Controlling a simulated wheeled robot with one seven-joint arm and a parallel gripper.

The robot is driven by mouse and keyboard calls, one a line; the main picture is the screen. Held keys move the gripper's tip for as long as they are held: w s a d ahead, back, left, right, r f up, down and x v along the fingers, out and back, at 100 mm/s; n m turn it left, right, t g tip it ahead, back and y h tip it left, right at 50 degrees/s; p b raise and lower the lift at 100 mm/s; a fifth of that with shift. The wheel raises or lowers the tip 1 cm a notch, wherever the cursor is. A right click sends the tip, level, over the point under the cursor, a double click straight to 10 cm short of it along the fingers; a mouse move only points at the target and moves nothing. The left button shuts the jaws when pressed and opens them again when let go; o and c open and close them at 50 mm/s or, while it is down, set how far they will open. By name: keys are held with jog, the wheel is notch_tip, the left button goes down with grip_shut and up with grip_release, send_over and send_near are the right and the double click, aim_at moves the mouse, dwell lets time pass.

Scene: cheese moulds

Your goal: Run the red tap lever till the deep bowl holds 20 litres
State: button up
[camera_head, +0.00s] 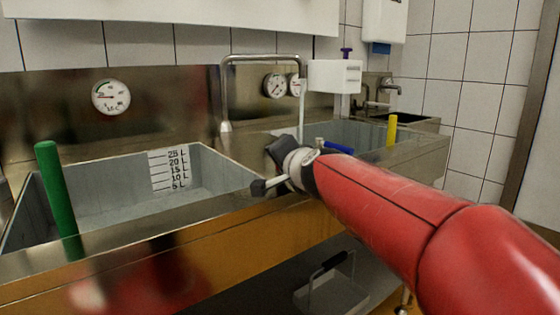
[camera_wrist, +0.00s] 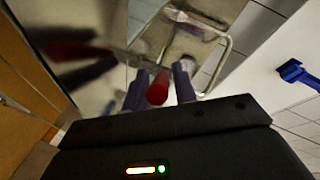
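The red lever (camera_wrist: 157,90) stands between the two fingers of my gripper (camera_wrist: 160,78) in the wrist view, with narrow gaps showing beside it. In the head view my gripper (camera_head: 268,168) is at the front rim of the sinks and hides the lever. The left bowl (camera_head: 110,195) is grey and has a litre scale (camera_head: 168,169) marked 5 to 25 on its back wall. Its floor looks flat grey; I cannot tell its water level. An arched pipe (camera_head: 262,57) stands behind, with a thin pale vertical stream or tube (camera_head: 302,105) at its right end.
A green lever (camera_head: 58,200) stands at the left front rim and a yellow lever (camera_head: 391,131) at the right. A blue handle (camera_head: 338,147) lies near my arm. Round dials (camera_head: 111,97) sit on the steel back panel. A white box (camera_head: 335,76) is right of the pipe.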

jog(key=shift+o, duration=0.8)
jog(key=v, duration=0.8)
